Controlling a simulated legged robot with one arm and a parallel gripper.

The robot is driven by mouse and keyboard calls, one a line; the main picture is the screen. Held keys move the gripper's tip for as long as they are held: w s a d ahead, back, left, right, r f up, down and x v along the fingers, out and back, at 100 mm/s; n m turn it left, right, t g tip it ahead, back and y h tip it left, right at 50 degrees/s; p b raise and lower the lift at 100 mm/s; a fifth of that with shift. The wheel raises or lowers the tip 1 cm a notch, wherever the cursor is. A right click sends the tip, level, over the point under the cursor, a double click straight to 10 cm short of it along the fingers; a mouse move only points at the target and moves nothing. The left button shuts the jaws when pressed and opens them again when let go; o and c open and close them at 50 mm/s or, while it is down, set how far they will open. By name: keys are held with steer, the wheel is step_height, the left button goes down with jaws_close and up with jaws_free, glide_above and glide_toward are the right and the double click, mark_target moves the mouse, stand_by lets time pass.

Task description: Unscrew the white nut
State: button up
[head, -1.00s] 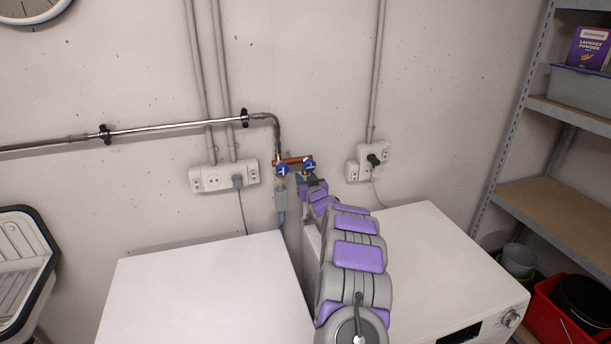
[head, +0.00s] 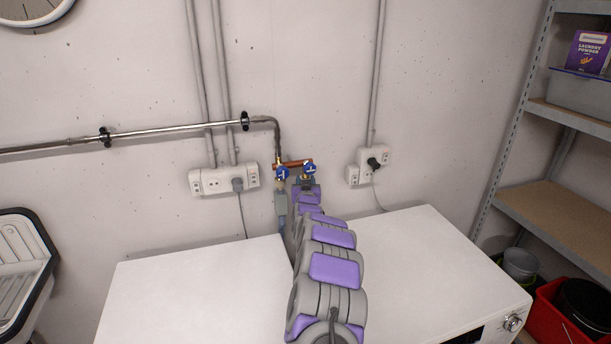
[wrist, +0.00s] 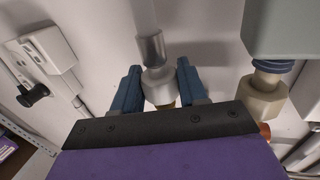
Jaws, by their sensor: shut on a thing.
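The white nut (wrist: 158,88) sits between the two blue fingers of my gripper (wrist: 159,72) in the wrist view, at the end of a pale hose (wrist: 145,22). My gripper is shut on it, one finger on each side. In the head view my gripper (head: 307,181) is just under the right blue valve (head: 310,170), and my arm hides the nut there. The nut's lower part in the wrist view is hidden behind my gripper's dark front plate.
A beige nut (wrist: 262,97) under a grey box (wrist: 285,30) is close beside my gripper. The left blue valve (head: 282,173) and copper pipe (head: 293,163) are close too. White machines (head: 200,295) stand below; a socket (head: 368,164) is right.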

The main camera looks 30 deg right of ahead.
steer(key=shift+r+m+g+h+p, duration=0.1)
steer(key=shift+m+g+h+p, duration=0.3)
steer(key=shift+p, duration=0.7)
steer(key=m+g+h+p, duration=0.1)
steer(key=h+p, duration=0.1)
steer(key=p, duration=0.3)
steer(key=shift+m+g+p, duration=0.3)
steer(key=shift+m+p, duration=0.1)
steer(key=shift+p, duration=0.15)
steer(key=o, duration=0.8)
steer(key=shift+f+b, duration=0.2)
steer(key=shift+b, duration=0.1)
